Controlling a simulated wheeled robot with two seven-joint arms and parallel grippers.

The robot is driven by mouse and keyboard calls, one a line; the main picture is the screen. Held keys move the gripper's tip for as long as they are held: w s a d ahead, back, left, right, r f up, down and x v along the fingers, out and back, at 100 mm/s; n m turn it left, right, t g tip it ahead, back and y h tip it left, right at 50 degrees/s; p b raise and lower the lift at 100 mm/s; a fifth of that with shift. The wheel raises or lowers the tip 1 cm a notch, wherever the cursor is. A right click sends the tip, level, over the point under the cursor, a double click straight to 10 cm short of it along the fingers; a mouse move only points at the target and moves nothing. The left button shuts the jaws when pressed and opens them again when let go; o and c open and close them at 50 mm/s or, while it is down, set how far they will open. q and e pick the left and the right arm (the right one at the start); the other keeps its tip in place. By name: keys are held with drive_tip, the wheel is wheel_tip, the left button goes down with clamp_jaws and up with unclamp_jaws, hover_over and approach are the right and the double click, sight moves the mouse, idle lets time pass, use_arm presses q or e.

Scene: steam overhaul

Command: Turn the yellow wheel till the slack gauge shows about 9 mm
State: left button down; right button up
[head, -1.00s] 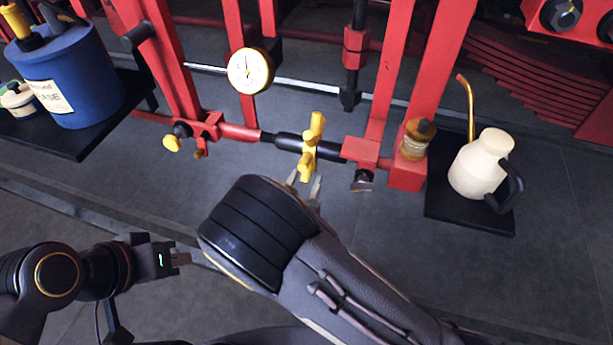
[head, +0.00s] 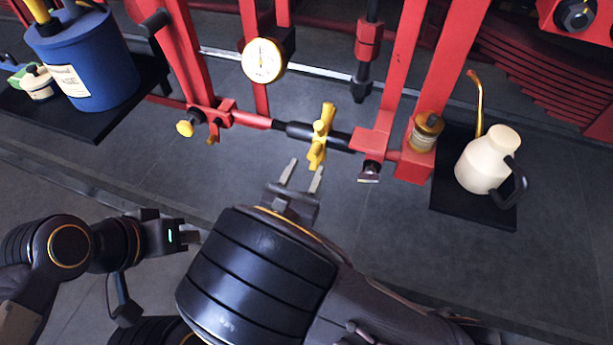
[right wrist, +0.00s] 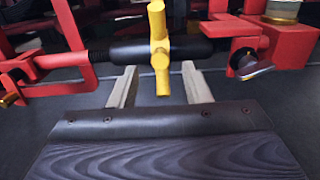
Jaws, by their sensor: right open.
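The yellow wheel (head: 320,136) is a bar-shaped handle on a black horizontal rod between red posts. It also shows in the right wrist view (right wrist: 159,50), upright and straight ahead of the fingers. The round white slack gauge (head: 263,61) hangs on a red post up and left of the wheel; its needle points about upward, but its numbers are too small to read. My right gripper (head: 302,178) is open and empty, just below and in front of the wheel, not touching it. My left gripper (head: 190,237) is at the lower left, far from the wheel; its jaws are too small to judge.
A yellow knob (head: 185,128) sits left of the rod. A blue can (head: 92,62) stands on a dark shelf at the left. A cream oil can (head: 484,163) stands on a dark tray (head: 448,200) at the right. The floor before the frame is clear.

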sight(313, 157)
drive_tip(key=shift+b+x, duration=0.4)
drive_tip(key=shift+x, duration=2.65)
drive_tip(key=shift+f, duration=0.1)
clamp_jaws()
drive_tip(key=shift+f, duration=0.15)
drive_tip(key=shift+s+f, duration=0.1)
drive_tip(key=shift+f, duration=0.1)
drive_tip(key=shift+f+b, duration=0.2)
drive_tip(key=shift+b, duration=0.1)
drive_tip(key=shift+f, duration=0.35)
